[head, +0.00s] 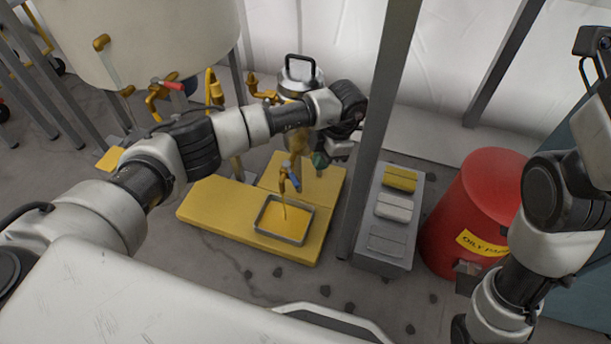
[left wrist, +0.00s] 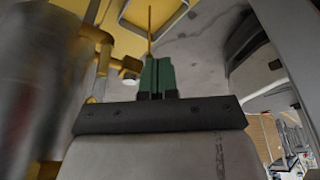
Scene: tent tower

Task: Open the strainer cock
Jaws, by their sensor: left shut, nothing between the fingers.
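A brass cock with a blue handle (head: 294,182) hangs below the strainer (head: 299,76), a metal vessel with a black top handle. My left arm crosses in front of the strainer and hides part of it. A thin yellow stream falls from the cock into a shallow metal tray (head: 260,228) holding yellow liquid. My left gripper (head: 320,160) is just right of the cock, with its green fingertips shut and empty. In the left wrist view the shut fingers (left wrist: 157,76) point towards the stream and tray (left wrist: 185,10). I cannot tell whether they touch the handle.
The tray stands on a yellow platform (head: 215,205). A grey post (head: 380,110) rises close to the right of my left gripper. Beyond it are a grey stand with blocks (head: 385,252) and a red can (head: 480,200). A large tank with a red-handled valve (head: 172,85) stands at left.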

